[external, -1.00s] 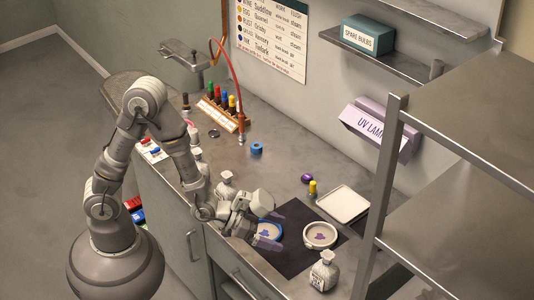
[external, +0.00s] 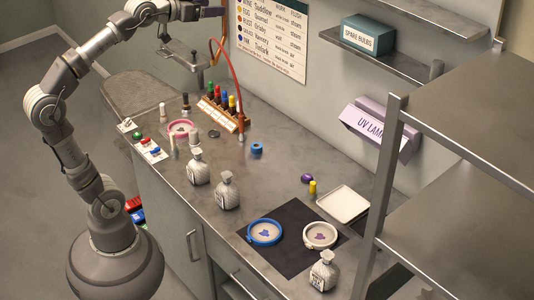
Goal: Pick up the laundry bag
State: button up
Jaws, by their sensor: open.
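I cannot make out anything that is clearly a laundry bag. My gripper (external: 212,11) is at the top edge of the external view, partly cut off, above the far end of the bench and well clear of the things on it. It is open, with nothing seen in it. Several pale, narrow-necked containers with labels stand upright on the bench: one (external: 197,168) left of the middle, one (external: 228,192) beside it, and one (external: 324,272) at the front edge. I cannot tell whether they are bottles or tied bags.
A dark mat (external: 285,262) bears a blue-rimmed dish (external: 264,232) and a white-rimmed dish (external: 320,236). A white tray (external: 343,203) lies behind them. A rack of coloured bottles (external: 222,114) stands near the wall. A metal shelf unit (external: 470,130) blocks the right side. The floor at left is open.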

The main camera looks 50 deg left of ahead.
jog(key=c, duration=0.3)
jog(key=w+d+f+m+g+h+p, duration=0.2)
jog(key=w+d+f+g+h, duration=0.1)
jog(key=w+d+f, duration=0.7)
jog(key=w+d+f+m+g+h+p, duration=0.1)
jog(key=w+d+f+m+g, duration=0.2)
jog(key=d+f, duration=1.45)
jog(key=m+g+y+p, duration=0.1)
jog(key=m+g+p, duration=0.15)
jog(key=g, duration=0.35)
send_over(327, 256)
jog(key=s+a, duration=0.2)
notch_tip(327, 256, down, 23)
jog(key=shift+m, duration=0.45)
jog(key=b+x, duration=0.3)
jog(key=x, duration=0.5)
jog(key=shift+b, duration=0.3)
jog(key=shift+r, duration=0.15)
